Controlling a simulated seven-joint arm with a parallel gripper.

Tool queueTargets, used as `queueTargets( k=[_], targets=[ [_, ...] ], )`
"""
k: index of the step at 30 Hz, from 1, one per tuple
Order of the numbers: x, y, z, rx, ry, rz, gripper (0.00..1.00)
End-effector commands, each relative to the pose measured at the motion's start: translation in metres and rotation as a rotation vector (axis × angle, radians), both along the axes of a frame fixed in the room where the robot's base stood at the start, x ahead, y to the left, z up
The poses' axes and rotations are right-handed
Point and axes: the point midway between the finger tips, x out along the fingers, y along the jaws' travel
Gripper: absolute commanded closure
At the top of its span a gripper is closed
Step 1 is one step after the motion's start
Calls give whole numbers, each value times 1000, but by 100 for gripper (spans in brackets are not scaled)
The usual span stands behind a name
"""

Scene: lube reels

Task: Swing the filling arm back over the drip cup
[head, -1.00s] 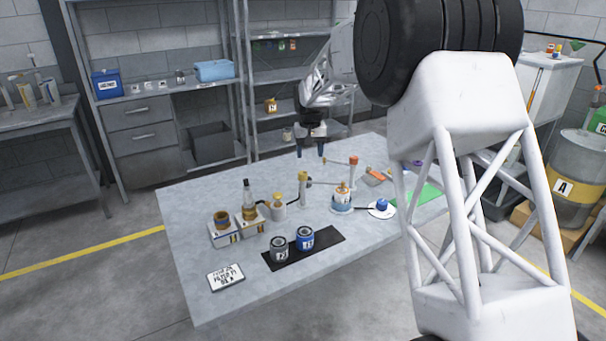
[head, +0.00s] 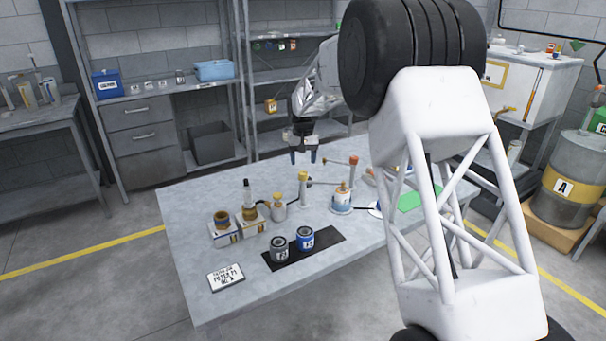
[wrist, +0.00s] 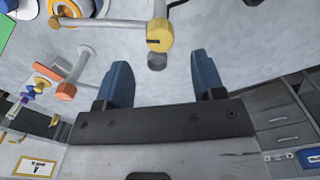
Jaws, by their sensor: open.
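A yellow-topped post (head: 303,177) stands on the table, with a thin filling arm (head: 323,183) reaching right toward an orange-and-white bottle (head: 342,192) on a round blue-and-white base. In the wrist view, the yellow top (wrist: 160,35) shows just beyond the gap between the fingers, its arm (wrist: 105,22) running left. A small grey cylinder (wrist: 156,62) shows beside it; I cannot tell whether this is the drip cup. An orange-topped post (head: 353,160) has another thin arm pointing left. My gripper (head: 303,158) is open and empty, above and behind the yellow-topped post; it shows in the wrist view (wrist: 163,80).
Two tins (head: 279,249) stand on a black mat at the front. Several bottles and jars stand left of the yellow post, by a small bottle (head: 279,207). A label card (head: 225,276) lies front left. The table's right end is partly hidden.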

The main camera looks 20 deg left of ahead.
Motion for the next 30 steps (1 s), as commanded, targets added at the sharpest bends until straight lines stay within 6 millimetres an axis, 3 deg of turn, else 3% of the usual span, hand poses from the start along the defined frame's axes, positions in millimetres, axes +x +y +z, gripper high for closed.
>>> queueTargets(
  k=[15,27,30],
  targets=[
    [0,0,-56,0,0,0,37],
    [0,0,-61,0,0,0,37],
    [0,0,-61,0,0,0,50]
  ],
)
